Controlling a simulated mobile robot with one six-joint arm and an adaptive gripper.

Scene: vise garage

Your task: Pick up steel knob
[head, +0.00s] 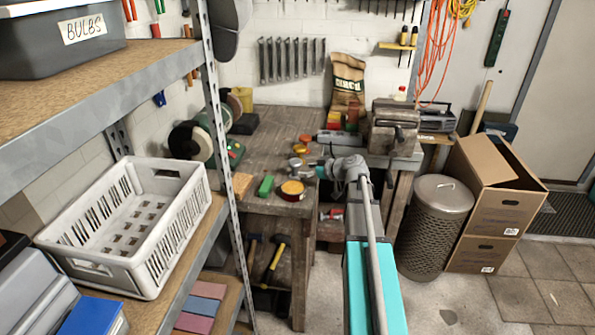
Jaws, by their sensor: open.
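Small round knob-like pieces stand in a cluster on the wooden workbench (270,125). A grey, metallic-looking one, which looks like the steel knob (294,172), sits just left of my gripper (316,171). It is small, and its exact shape is hard to make out. My gripper is open at the end of my arm, low over the bench and pointing left toward the cluster. From this distance I cannot tell whether its fingers touch anything.
Orange-topped pieces (305,139), a yellow-orange round tin (292,190) and a green block (265,186) crowd the gripper. A bench grinder (205,135) stands left and a vise (393,128) right. A shelf with a white crate (130,225) fills the left foreground.

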